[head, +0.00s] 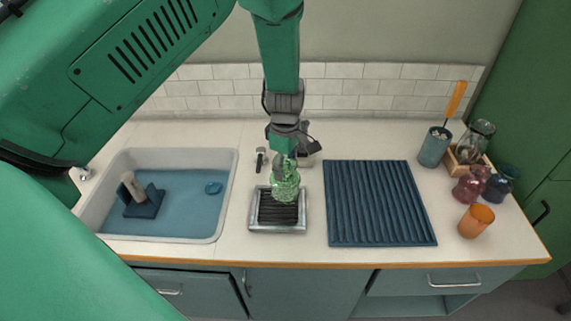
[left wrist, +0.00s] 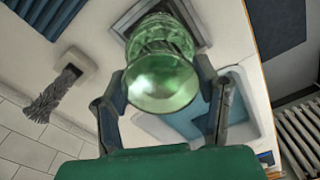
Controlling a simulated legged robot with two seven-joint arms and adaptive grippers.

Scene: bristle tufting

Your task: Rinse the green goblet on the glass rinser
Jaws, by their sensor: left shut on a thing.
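My left gripper (head: 285,160) comes down from above, shut on the green goblet (head: 286,186). In the left wrist view the goblet (left wrist: 162,75) sits between the two fingers (left wrist: 163,98), with a round end facing the camera; it looks upside down. The glass rinser (head: 254,212) is a metal-framed tray with a dark slatted grid on the counter. The goblet overlaps the rinser's far part in the head view; whether it touches the grid I cannot tell. The rinser's frame (left wrist: 204,28) shows partly behind the goblet in the wrist view. My right gripper is not in view.
A sink (head: 229,190) with a blue caddy (head: 145,203) lies left. A ridged blue mat (head: 380,203) lies right, empty. A tiled wall (head: 350,93) bounds the back.

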